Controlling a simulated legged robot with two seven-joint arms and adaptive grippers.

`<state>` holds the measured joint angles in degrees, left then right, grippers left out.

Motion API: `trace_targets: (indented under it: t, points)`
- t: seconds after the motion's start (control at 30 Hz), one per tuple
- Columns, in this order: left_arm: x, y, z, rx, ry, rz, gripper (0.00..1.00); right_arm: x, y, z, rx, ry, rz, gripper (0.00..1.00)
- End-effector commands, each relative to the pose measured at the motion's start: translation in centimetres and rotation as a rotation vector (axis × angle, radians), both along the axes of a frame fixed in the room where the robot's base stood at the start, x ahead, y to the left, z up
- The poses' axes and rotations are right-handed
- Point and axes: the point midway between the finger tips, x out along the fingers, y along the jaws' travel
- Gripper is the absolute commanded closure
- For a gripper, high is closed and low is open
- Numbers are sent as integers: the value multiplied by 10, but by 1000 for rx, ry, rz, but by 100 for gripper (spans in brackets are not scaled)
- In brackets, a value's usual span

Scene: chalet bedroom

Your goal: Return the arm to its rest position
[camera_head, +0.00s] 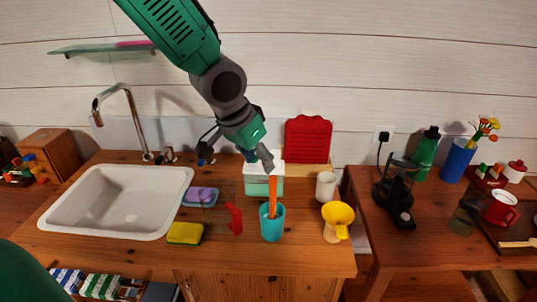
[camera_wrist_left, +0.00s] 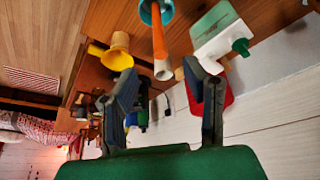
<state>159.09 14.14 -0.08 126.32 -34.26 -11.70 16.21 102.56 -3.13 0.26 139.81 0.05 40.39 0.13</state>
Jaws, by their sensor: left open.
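My left arm comes in from the top of the head view. A teal cup (camera_head: 272,228) with an orange stick-like item (camera_head: 272,194) stands on the counter below the gripper. My right gripper is not in view.
A white sink (camera_head: 118,202) and faucet (camera_head: 124,105) are at left. A red board (camera_head: 308,140) leans at the back wall. A yellow funnel-like item (camera_head: 338,217), a white cup (camera_head: 326,186), a sponge (camera_head: 185,233) and a red item (camera_head: 234,218) are on the counter. A coffee maker (camera_head: 396,190) stands at right.

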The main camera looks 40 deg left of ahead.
Motion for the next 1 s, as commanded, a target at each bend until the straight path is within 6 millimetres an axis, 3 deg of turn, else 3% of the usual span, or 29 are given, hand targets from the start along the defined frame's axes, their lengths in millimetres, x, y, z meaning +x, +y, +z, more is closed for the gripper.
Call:
trace_targets:
  t: [0.23,0.33,0.47,0.6,0.7,0.8,1.0]
  points:
    - [-1,0,-2,-1,3,1,60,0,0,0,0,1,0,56]
    - [-6,-5,-21,-14,28,1,60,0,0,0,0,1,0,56]
    - [-28,-20,-82,-57,103,12,60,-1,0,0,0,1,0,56]
    - [-77,-37,-167,-99,199,53,60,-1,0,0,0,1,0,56]
    - [-119,-42,-216,-103,255,92,60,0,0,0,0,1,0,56]
    - [-158,-43,-251,-89,296,123,60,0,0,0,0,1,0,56]
    - [-222,-39,-292,-42,357,162,60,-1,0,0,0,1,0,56]
